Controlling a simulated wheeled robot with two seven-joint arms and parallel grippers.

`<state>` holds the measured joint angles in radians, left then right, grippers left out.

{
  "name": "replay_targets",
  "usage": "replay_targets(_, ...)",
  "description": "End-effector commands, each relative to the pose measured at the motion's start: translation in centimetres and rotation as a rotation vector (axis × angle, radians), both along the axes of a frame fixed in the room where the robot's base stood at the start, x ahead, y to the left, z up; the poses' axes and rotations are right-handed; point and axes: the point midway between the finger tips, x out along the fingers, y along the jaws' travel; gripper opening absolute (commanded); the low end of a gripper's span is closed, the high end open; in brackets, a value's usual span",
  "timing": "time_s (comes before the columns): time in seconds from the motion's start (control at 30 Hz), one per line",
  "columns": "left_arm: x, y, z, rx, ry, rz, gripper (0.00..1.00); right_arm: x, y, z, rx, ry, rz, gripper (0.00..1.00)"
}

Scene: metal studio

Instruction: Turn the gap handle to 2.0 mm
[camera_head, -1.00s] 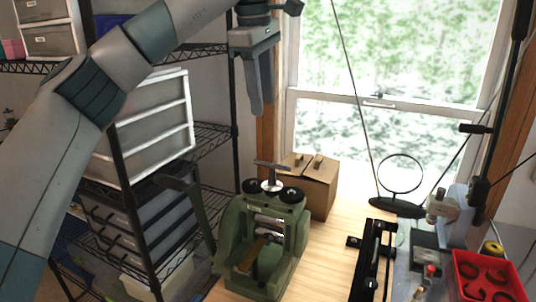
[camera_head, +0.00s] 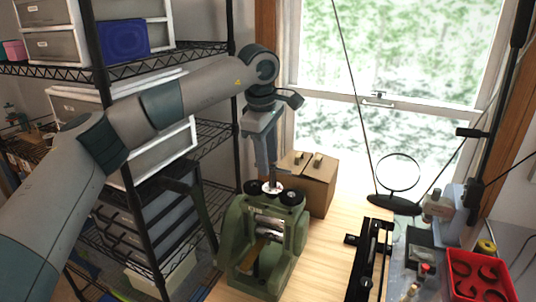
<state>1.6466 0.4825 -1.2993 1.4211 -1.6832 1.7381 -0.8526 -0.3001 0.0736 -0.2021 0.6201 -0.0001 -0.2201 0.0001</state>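A green rolling mill (camera_head: 246,222) stands on the wooden bench, with two dark round knobs on its top and steel rollers in its frame. The gap handle (camera_head: 273,187) is a small metal T-handle on a round base between those knobs. My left gripper (camera_head: 267,170) points down at the handle, and its grey fingers cover part of the crossbar. I cannot tell if the fingers touch it, or how wide they stand. The mill's side crank (camera_head: 186,189) rises at its left. The gap reading is too small to see. My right gripper is not in view.
A cardboard box (camera_head: 319,190) stands behind the mill. Wire shelves with drawers (camera_head: 160,150) stand at the left. A black rail-like tool (camera_head: 371,258), a ring magnifier (camera_head: 399,172) and a red tray (camera_head: 452,283) are at the right. Bare bench (camera_head: 325,245) lies right of the mill.

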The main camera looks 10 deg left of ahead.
Motion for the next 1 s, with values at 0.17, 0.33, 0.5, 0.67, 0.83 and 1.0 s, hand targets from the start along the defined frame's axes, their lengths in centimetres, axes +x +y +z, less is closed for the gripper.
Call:
replay_targets(0.17, 0.1, 0.0, -0.5, 0.0, -0.001, 0.0, 0.35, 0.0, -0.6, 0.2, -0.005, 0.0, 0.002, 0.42)
replay_targets(0.33, 0.1, 0.0, -0.5, 0.0, -0.001, 0.0, 0.35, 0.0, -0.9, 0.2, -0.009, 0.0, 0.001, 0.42)
replay_targets(0.5, 0.1, 0.0, -0.5, 0.0, -0.001, 0.0, 0.06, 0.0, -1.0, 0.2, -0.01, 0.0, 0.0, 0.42)
replay_targets(0.67, 0.1, 0.0, -0.5, 0.0, -0.001, 0.0, 0.0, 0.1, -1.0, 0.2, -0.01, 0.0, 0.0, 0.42)
replay_targets(0.83, 0.1, 0.0, -0.6, 0.0, -0.001, 0.014, 0.0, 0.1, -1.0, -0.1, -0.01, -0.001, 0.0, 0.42)
replay_targets(1.0, 0.0, 0.0, -0.7, 0.001, -0.001, 0.061, 0.0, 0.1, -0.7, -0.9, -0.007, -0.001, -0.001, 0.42)
